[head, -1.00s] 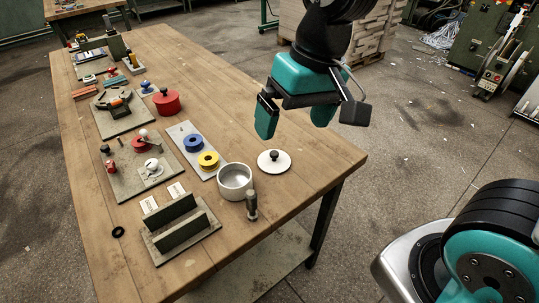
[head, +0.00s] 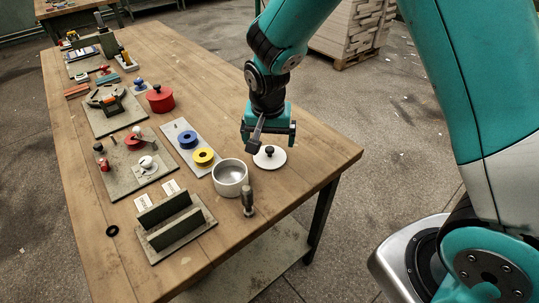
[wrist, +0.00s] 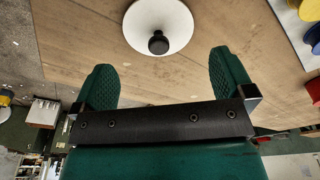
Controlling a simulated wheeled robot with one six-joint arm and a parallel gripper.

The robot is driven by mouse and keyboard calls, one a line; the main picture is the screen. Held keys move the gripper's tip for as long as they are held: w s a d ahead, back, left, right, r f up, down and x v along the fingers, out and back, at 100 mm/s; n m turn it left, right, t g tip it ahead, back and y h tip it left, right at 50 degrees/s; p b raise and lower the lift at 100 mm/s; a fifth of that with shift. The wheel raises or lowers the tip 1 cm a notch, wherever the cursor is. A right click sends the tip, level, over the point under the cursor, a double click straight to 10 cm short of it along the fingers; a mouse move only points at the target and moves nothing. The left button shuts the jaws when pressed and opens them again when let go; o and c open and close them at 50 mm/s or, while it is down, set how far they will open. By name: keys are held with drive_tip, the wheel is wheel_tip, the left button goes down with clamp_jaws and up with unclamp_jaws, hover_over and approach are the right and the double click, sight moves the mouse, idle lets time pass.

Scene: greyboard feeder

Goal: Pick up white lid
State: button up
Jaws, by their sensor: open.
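The white lid (head: 270,160) is a round disc with a black knob, lying flat on the wooden table near its right edge. It also shows in the wrist view at the top centre, with its knob (wrist: 158,42) facing the camera. My gripper (head: 267,143) is pointed down close over the lid in the head view, and its fingertips are partly hidden there. In the wrist view my gripper (wrist: 162,75) is open, with one green finger on each side and nothing between them. The lid is ahead of the fingertips there, and the knob is apart from both fingers.
A white pot (head: 231,180) stands left of the lid, with a metal-handled tool (head: 248,200) beside it. A red pot (head: 160,99) stands farther back.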

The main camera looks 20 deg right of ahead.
sight(270, 149)
drive_tip(key=f, duration=0.5)
drive_tip(key=shift+w+d+f+p, duration=0.3)
drive_tip(key=shift+w+f+p, duration=0.05)
drive_tip(key=shift+f+p, duration=0.05)
drive_tip(key=c, duration=0.6)
